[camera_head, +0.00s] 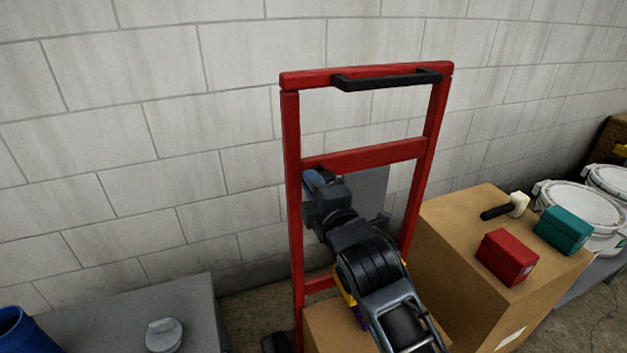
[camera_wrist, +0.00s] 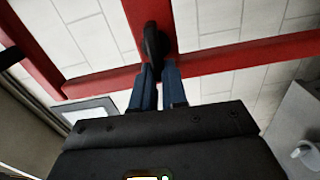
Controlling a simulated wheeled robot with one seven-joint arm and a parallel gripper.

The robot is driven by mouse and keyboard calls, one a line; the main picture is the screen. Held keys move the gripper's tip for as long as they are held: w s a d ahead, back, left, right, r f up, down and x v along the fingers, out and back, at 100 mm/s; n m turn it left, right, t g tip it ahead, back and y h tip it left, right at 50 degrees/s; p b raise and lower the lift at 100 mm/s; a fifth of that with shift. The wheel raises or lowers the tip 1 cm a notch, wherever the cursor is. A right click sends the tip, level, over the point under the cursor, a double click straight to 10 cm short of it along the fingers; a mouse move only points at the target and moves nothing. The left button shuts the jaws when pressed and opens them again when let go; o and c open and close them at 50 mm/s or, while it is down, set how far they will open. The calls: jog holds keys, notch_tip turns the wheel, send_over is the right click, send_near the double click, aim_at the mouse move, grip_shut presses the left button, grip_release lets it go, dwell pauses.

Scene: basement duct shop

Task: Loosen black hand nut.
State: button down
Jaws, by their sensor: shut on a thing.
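The black hand nut (camera_wrist: 154,42) shows in the wrist view as a dark rounded piece in front of a red bar, where red frame members meet. My gripper (camera_wrist: 157,68) is shut on its near end with two blue-grey fingers. In the head view my gripper (camera_head: 314,178) reaches the left upright of the red frame (camera_head: 291,140), just below its middle crossbar. The nut is hidden there behind my gripper and wrist. How far the nut is turned cannot be told.
A cardboard box (camera_head: 440,235) at right carries a red box (camera_head: 507,256), a teal box (camera_head: 563,230) and a mallet (camera_head: 505,206). White buckets (camera_head: 582,206) stand beyond. A grey surface (camera_head: 110,318) at lower left holds a small grey item (camera_head: 164,335). A block wall stands close behind.

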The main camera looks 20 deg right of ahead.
jog(key=shift+a+f+n, duration=0.1)
jog(key=shift+n, duration=0.2)
dwell(0.4)
jog(key=c, duration=1.2)
grip_release()
jog(key=shift+o, duration=0.2)
jog(key=s, duration=0.7)
jog(key=shift+s, duration=0.4)
